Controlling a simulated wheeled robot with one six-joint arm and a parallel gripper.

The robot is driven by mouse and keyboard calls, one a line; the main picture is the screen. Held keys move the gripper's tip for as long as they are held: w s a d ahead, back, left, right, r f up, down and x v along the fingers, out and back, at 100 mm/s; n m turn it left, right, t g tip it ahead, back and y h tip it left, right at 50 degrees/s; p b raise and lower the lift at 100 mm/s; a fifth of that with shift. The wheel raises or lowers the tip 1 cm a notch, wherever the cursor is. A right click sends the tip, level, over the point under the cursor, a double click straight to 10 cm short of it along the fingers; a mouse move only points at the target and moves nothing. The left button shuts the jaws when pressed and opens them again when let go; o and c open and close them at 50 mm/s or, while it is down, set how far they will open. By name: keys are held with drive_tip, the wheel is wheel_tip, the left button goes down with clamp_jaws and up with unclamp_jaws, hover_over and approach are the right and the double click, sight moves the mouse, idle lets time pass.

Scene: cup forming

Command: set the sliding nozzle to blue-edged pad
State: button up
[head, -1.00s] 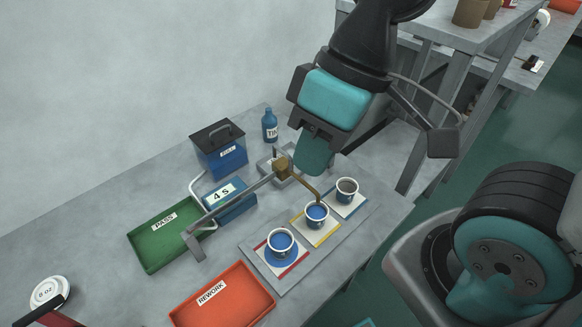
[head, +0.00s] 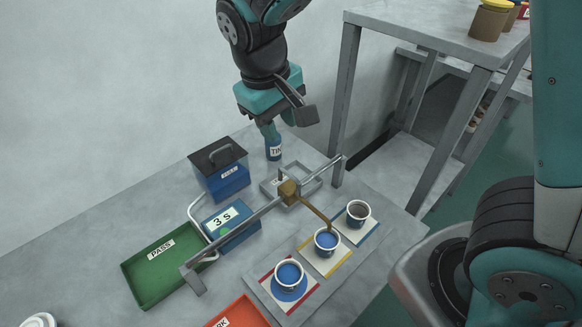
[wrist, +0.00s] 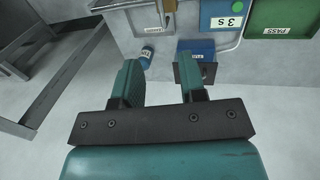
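The sliding nozzle is a brass block (head: 290,192) on a grey rail (head: 245,222). Its curved spout ends over the cup (head: 327,243) on the yellow-edged pad (head: 318,265). The blue-edged pad (head: 369,234) is to the right and holds a cup (head: 357,213) with a dark inside. The red-edged pad (head: 270,290), at the left, holds a cup (head: 289,274) with blue inside and a blue round patch at its base. My gripper (wrist: 157,65) is open and empty, behind the rail, above or beside the blue bottle (head: 274,149); exact contact is unclear.
A blue box with a dark handled lid (head: 222,173) and a timer box reading 3 s (head: 231,225) stand left of the rail. The green PASS tray (head: 165,262) lies farther left, the red rework tray (head: 238,313) in front. A tall grey table (head: 420,28) stands behind right.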

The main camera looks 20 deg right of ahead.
sight(291, 175)
drive_tip(key=f, duration=0.4)
drive_tip(key=d+f+p, duration=0.1)
drive_tip(key=f, duration=0.4)
drive_tip(key=d+f, duration=0.1)
drive_tip(key=f, duration=0.3)
drive_tip(key=shift+w+d+f, duration=0.25)
drive_tip(key=shift+w+f, duration=0.15)
drive_tip(key=shift+c, duration=0.2)
clamp_jaws()
